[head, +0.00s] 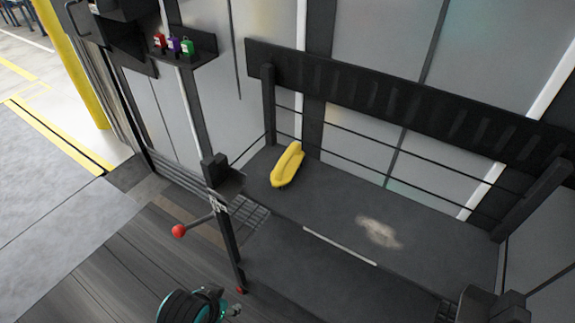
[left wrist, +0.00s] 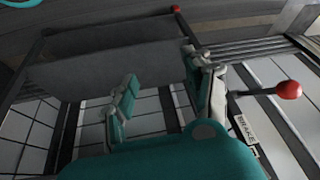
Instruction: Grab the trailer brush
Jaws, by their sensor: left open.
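The trailer brush (head: 287,166) is a yellow, elongated piece lying on the dark grey platform (head: 330,205), near its back left corner. Its underside is hidden. Part of my left arm, teal and black, shows at the bottom edge of the head view; its fingers cannot be made out there. In the left wrist view my left gripper (left wrist: 160,75) is open, its two fingers apart with nothing between them. The brush does not show in that view. My right gripper is not in view.
A lever with a red knob (head: 179,231) sticks out left of a dark post; the knob also shows in the left wrist view (left wrist: 289,89), near a BRAKE label (left wrist: 243,130). A pale patch (head: 380,232) marks the platform. A dark rail (head: 400,100) runs behind.

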